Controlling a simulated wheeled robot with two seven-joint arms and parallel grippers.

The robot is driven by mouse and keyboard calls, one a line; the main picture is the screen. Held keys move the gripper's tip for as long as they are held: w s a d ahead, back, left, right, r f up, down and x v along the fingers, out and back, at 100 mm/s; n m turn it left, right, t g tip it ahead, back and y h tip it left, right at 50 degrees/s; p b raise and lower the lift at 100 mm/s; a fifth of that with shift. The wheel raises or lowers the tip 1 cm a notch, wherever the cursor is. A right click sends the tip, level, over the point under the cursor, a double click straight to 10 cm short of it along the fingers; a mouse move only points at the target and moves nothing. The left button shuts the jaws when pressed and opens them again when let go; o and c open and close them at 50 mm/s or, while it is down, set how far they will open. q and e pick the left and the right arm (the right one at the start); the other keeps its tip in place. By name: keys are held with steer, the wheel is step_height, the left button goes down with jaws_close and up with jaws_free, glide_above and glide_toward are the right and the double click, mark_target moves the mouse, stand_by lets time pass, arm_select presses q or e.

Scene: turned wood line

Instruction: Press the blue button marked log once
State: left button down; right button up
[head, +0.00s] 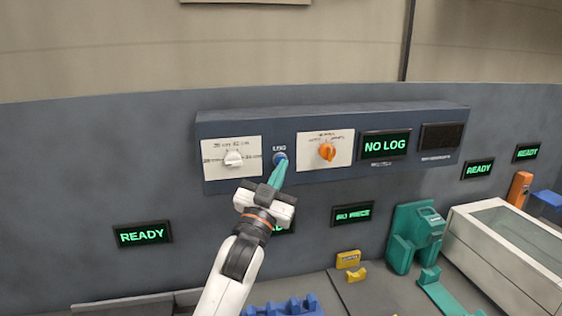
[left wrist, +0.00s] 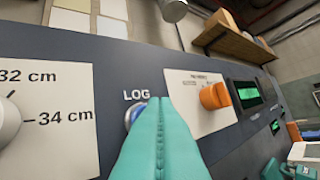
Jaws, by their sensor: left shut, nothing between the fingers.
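The blue button marked LOG (head: 280,155) sits on the control panel (head: 225,128) between a white knob and an orange knob. In the left wrist view the button (left wrist: 132,117) shows only as a blue edge in a pale ring, mostly hidden behind the fingers. My left gripper (head: 280,165) is shut and empty, its teal fingertips pointing up at the button. In the left wrist view the gripper (left wrist: 160,102) overlaps the button; I cannot tell whether it touches. The display (head: 386,145) reads NO LOG. My right gripper is not in view.
The white knob (head: 233,158) is left of the button and the orange knob (head: 327,151) is right of it. Below stand a teal fixture (head: 415,235), yellow blocks (head: 348,259), a blue rack (head: 285,307) and a clear-topped case (head: 510,245).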

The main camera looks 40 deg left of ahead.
arm_select(q)
steer(key=shift+w+a, duration=0.35)
steer(key=shift+a, duration=0.15)
stand_by(0.7)
steer(key=shift+d, duration=0.1)
steer(key=shift+s+d, duration=0.5)
steer(key=shift+d, duration=0.05)
stand_by(0.3)
steer(key=s+d, duration=0.1)
steer(key=d, duration=0.1)
steer(key=s+d, duration=0.1)
steer(key=s, duration=0.1)
steer(key=shift+s+d+p, duration=0.15)
steer(key=shift+d+p, duration=0.2)
stand_by(0.8)
